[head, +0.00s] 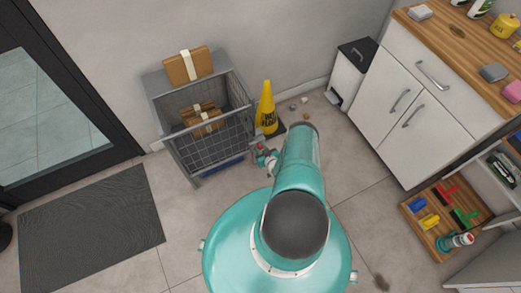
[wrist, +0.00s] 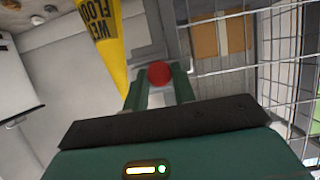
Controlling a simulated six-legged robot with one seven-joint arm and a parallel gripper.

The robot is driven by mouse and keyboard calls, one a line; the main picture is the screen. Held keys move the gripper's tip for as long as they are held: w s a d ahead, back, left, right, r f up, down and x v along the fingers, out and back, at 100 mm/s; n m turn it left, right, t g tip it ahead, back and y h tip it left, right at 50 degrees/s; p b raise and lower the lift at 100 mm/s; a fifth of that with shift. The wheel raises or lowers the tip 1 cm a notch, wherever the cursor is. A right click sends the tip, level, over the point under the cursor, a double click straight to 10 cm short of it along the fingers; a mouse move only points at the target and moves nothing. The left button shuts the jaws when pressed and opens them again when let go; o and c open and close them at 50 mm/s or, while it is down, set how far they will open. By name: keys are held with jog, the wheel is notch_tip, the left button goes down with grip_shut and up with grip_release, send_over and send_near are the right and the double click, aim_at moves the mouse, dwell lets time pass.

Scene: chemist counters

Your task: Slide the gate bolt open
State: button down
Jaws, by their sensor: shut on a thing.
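The gate (head: 212,142) is the wire-mesh front of a grey cage. It also fills the right of the wrist view (wrist: 285,55). The bolt's round red knob (wrist: 159,73) sits between the tips of my gripper's green fingers (wrist: 160,85). In the head view the red knob (head: 260,146) is small, at the gate's right edge. My gripper (head: 265,156) is there, shut on the knob, partly hidden by my arm. A grey metal piece behind the knob shows in the wrist view; how far the bolt is slid cannot be told.
A yellow wet-floor sign (head: 267,105) stands just right of the cage, close to my gripper. Cardboard parcels lie on top (head: 188,66) and inside (head: 203,118) the cage. A white bin (head: 347,80) and cabinet (head: 412,100) stand right. Floor left of me is clear beside the dark mat (head: 92,228).

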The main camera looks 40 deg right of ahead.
jog(key=d, duration=0.2)
jog(key=s+d, duration=0.1)
jog(key=d, duration=0.1)
jog(key=shift+s, duration=0.1)
jog(key=c, duration=1.1)
grip_release()
jog(key=shift+d, duration=0.1)
jog(key=shift+c, duration=0.2)
jog(key=shift+s, duration=0.1)
jog(key=v, duration=1.3)
jog(key=shift+s+r, duration=0.25)
